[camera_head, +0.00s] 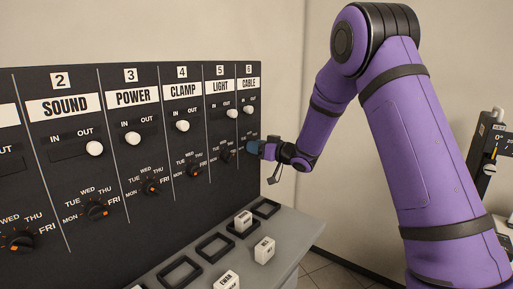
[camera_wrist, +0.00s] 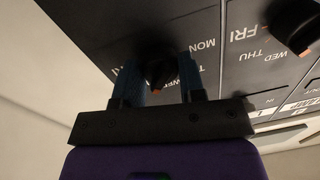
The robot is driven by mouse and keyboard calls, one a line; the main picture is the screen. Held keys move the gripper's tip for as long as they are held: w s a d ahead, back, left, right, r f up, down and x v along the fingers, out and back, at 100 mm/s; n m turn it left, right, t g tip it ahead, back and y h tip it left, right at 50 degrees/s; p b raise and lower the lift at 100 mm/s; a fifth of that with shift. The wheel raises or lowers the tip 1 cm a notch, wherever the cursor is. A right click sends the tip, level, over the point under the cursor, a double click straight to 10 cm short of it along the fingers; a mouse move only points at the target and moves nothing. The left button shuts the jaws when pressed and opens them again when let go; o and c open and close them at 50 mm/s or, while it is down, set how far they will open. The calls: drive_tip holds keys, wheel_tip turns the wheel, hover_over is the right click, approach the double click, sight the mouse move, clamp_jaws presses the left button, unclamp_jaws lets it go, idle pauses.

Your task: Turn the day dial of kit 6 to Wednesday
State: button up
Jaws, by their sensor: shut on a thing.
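The kit 6 column, marked CABLE (camera_head: 249,83), is at the right end of the black panel in the head view. My gripper (camera_head: 256,149) reaches its lower part and hides its day dial there. In the wrist view my gripper (camera_wrist: 158,85) has its two blue fingers on either side of the black dial knob (camera_wrist: 158,72), shut on it. Day letters show around the knob, MON to the right and FRI to the left, partly covered by the fingers; the exact day pointed at is unclear.
The neighbouring kit 5 dial (camera_wrist: 293,22) is close beside in the wrist view. White slider knobs, such as kit 6's (camera_head: 248,109), stick out above the dials. A grey ledge (camera_head: 290,228) below holds black frames and white labelled blocks (camera_head: 264,250).

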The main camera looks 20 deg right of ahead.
drive_tip(key=n, duration=0.4)
drive_tip(key=shift+n+h, duration=0.3)
drive_tip(key=shift+n, duration=1.7)
drive_tip(key=o, duration=0.9)
drive_tip(key=shift+s, duration=0.15)
drive_tip(key=v, duration=1)
drive_tip(key=shift+s+d+r, duration=0.1)
drive_tip(key=shift+s+d, duration=0.1)
drive_tip(key=shift+d, duration=0.1)
drive_tip(key=shift+r, duration=0.1)
